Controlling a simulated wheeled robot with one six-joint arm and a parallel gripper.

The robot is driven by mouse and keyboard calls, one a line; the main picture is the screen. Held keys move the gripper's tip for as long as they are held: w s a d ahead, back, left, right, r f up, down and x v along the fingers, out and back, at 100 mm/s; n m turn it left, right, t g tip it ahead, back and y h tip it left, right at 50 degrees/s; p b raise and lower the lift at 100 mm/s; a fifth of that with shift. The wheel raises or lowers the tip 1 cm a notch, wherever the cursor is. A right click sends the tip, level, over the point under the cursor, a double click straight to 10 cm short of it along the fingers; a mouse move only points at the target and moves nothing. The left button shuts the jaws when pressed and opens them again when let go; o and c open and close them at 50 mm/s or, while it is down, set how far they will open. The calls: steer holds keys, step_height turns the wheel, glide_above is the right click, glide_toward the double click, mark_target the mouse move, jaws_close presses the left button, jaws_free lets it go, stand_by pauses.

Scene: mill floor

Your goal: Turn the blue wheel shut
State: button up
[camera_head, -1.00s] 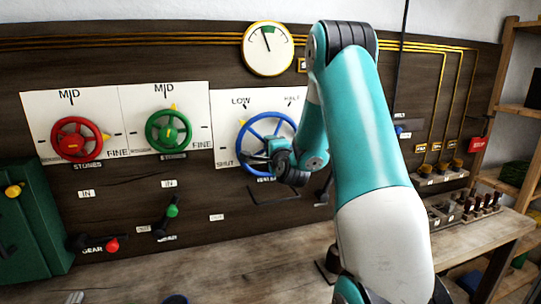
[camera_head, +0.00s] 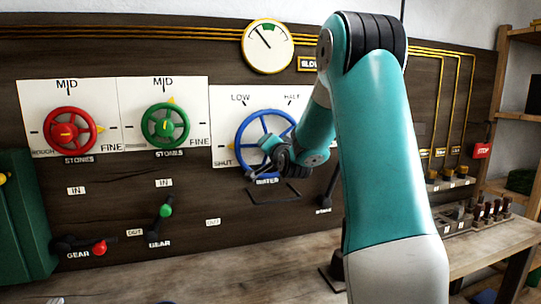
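The blue wheel (camera_head: 243,128) is mounted on a white plate (camera_head: 223,100) marked LOW, HALF and SHUT, with a WATER label below it. SHUT is at the plate's lower left. My gripper (camera_head: 264,150) is at the wheel's lower part, inside or in front of the rim. Its fingers are small and dark here. I cannot tell whether they touch the wheel or how far apart they are. My forearm hides the plate's right side.
A red wheel (camera_head: 70,112) and a green wheel (camera_head: 165,108) sit to the left, with a red-knobbed gear lever (camera_head: 100,248) and a green-knobbed one (camera_head: 165,211) below. A round gauge (camera_head: 268,46) is above. A wooden bench (camera_head: 220,270) runs below the panel.

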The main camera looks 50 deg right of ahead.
steer(key=shift+a+f, duration=0.1)
stand_by(0.3)
steer(key=o, duration=0.9)
steer(key=shift+b+v, duration=3.3)
steer(key=shift+v, duration=5.35)
